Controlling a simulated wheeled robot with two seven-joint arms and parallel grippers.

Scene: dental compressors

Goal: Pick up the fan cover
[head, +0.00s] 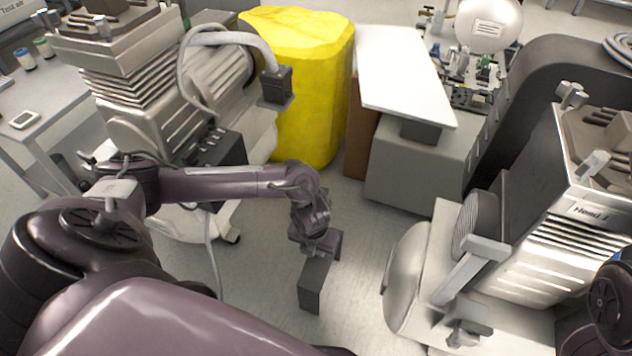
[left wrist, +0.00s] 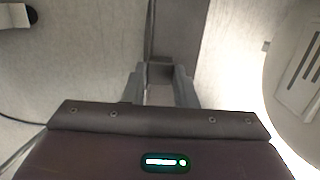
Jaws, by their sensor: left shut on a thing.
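My left gripper (head: 317,243) hangs over the open floor in the middle of the head view, pointing down. It is shut on a dark grey angular piece (head: 312,285), held clear of both compressors. I cannot tell for certain that this piece is the fan cover. In the left wrist view, the fingers of my left gripper (left wrist: 160,88) close on the piece (left wrist: 177,35), which extends away from them. My right gripper is out of view; only part of my right arm shows at the right edge.
A compressor (head: 540,250) with a rounded pale end stands at right, another (head: 170,85) at left. A yellow bin (head: 305,90) and a grey cabinet (head: 415,175) with a white board (head: 400,75) stand behind. Bare floor (head: 260,270) lies between the compressors.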

